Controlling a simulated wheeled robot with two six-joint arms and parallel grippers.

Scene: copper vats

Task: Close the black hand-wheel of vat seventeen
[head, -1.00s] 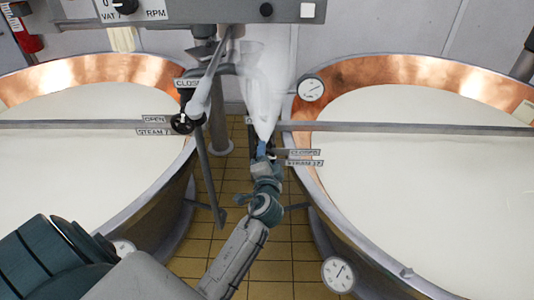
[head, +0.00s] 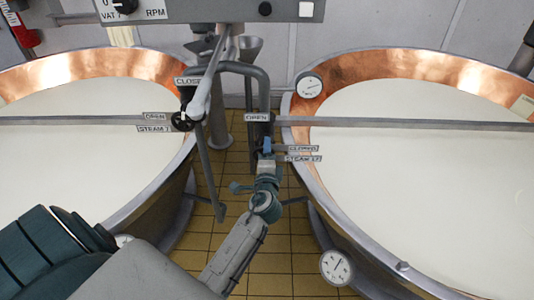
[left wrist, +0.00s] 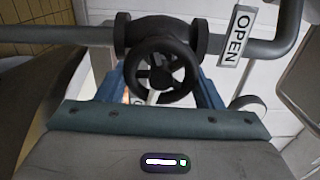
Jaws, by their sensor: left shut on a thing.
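The black hand-wheel (left wrist: 161,71) of vat seventeen sits on a black valve body on a grey pipe, in the middle of the left wrist view. My left gripper (left wrist: 160,92) has its blue fingers on either side of the wheel and is shut on it. In the head view my left gripper (head: 266,147) is at the pipe between the two vats and mostly hides the wheel. Beside it are the plates "CLOSED" (head: 303,148) and "STEAM 17" (head: 303,159). An "OPEN" plate (head: 257,117) hangs just above; it also shows in the left wrist view (left wrist: 238,35). My right gripper is not in view.
The right vat (head: 420,88) and the left vat (head: 90,72) hold white liquid. A second black hand-wheel (head: 181,122), by the "STEAM 7" plate (head: 154,129), is on the left vat's side. A slanting grey lever (head: 205,95) and upright pipes stand close left. Tiled floor shows between the vats.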

